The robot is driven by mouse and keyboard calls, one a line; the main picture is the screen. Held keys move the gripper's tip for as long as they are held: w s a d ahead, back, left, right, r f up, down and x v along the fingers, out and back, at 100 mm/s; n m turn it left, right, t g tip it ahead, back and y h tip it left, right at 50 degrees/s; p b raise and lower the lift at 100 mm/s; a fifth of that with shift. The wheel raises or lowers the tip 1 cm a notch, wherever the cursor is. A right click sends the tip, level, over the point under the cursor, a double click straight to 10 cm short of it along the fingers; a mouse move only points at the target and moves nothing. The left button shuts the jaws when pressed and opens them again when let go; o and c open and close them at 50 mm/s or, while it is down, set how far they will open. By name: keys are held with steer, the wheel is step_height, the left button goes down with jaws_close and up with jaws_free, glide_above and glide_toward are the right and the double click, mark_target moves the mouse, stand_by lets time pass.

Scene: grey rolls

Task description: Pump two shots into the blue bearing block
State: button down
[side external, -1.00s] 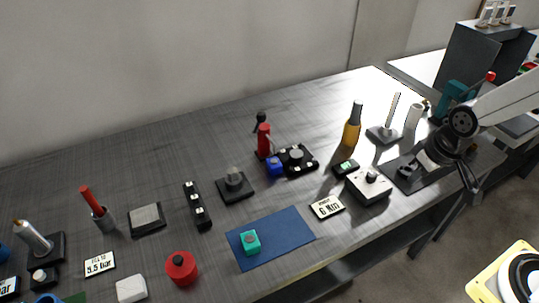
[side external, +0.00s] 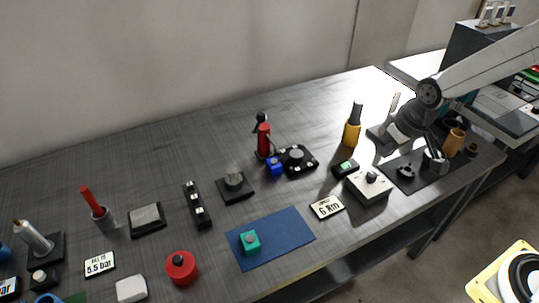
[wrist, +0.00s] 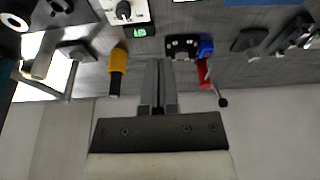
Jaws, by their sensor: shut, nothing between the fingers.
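The blue bearing block (side external: 274,167) sits mid-bench against a black fixture (side external: 298,160). A red upright pump (side external: 264,142) with a black-knobbed lever (side external: 260,117) stands just behind the block. In the wrist view the blue block (wrist: 206,47), red pump (wrist: 203,72) and black lever knob (wrist: 222,102) lie right of my fingers. My gripper (wrist: 158,64) is shut and empty. In the side view my gripper (side external: 432,144) is well to the right of the pump, above the bench's right end, its tips hard to make out.
A yellow-and-black bottle (side external: 352,128) and a white control box (side external: 368,186) stand between my gripper and the pump. A blue mat (side external: 285,240) with a teal block (side external: 250,241) lies in front. A black mat (side external: 405,183) with small parts lies at right.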

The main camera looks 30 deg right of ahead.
steer(key=w+a+r+n+t, duration=0.1)
steer(key=w+a+r, duration=0.15)
steer(key=w, duration=0.55)
steer(key=w+a+r, duration=0.1)
steer(key=w+a, duration=0.3)
steer(key=w, duration=0.4)
step_height(320, 180, up, 3)
steer(key=t, duration=0.2)
glide_above(258, 125)
steer(key=shift+s+a+f+n+y, duration=0.1)
steer(key=shift+s+n+y, duration=0.3)
steer(key=shift+w+f, duration=0.1)
steer(key=shift+f, duration=0.05)
steer(key=x, duration=0.9)
steer(key=shift+f, duration=0.35)
steer(key=shift+s+d+f, duration=0.15)
steer(key=shift+s, duration=0.75)
steer(key=shift+s+d+f, duration=0.15)
steer(key=shift+s+d, duration=0.05)
steer(key=shift+s, duration=0.65)
